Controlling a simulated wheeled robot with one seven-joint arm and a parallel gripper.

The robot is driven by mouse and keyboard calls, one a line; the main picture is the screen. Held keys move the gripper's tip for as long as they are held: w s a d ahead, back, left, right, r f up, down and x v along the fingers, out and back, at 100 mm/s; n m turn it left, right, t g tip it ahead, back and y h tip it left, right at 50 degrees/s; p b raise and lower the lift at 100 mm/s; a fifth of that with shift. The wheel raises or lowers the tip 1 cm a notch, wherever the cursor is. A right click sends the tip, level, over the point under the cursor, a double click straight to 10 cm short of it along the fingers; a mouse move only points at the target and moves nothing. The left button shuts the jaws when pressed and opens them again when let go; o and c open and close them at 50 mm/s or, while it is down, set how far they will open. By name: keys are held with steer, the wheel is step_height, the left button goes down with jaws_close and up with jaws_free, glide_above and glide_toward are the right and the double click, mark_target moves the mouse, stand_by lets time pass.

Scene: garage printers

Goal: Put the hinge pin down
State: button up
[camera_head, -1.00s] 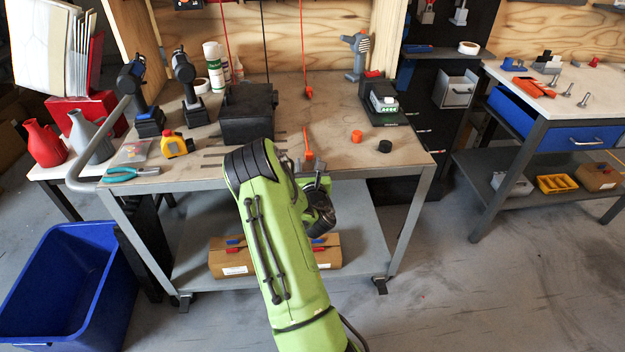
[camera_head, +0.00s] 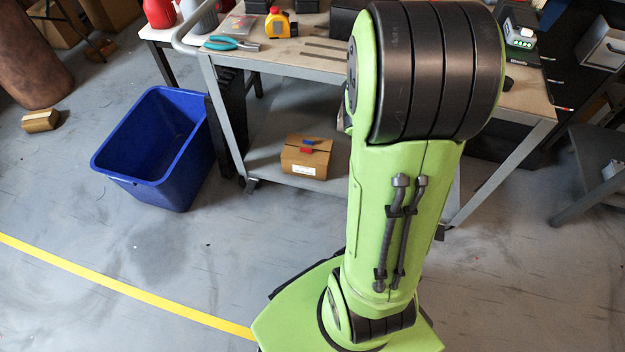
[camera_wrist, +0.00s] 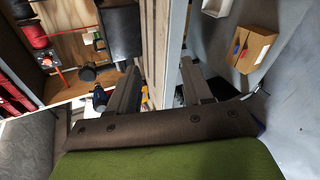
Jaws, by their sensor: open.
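I cannot make out a hinge pin in either current view. My gripper (camera_wrist: 160,84) shows in the wrist view with its two dark fingers apart. No object is visible between them. The fingers are beside the edge of the workbench (camera_head: 285,55), seen sideways in the wrist view. In the head view my green arm hides the gripper and much of the bench's right side.
A blue bin (camera_head: 150,165) stands on the floor left of the bench. A cardboard box (camera_head: 306,157) sits on the lower shelf. Floor in front is mostly clear.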

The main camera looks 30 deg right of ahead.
steer(key=s+a+r+m+y, duration=0.1)
steer(key=a+r+m+y, duration=0.15)
steer(key=a, duration=0.45)
steer(key=s+a+r+m+y, duration=0.1)
steer(key=s+a+m+y, duration=0.15)
steer(key=a, duration=0.35)
steer(key=s+a+r+m+g+y, duration=0.1)
steer(key=s+a+m+g+y, duration=0.2)
steer(key=s+a, duration=0.9)
steer(key=s+m+g, duration=0.1)
steer(key=s+m, duration=0.1)
steer(key=m, duration=0.1)
steer(key=shift+a+r+y, duration=0.25)
steer(key=shift+a+y, duration=0.05)
steer(key=shift+a, duration=0.05)
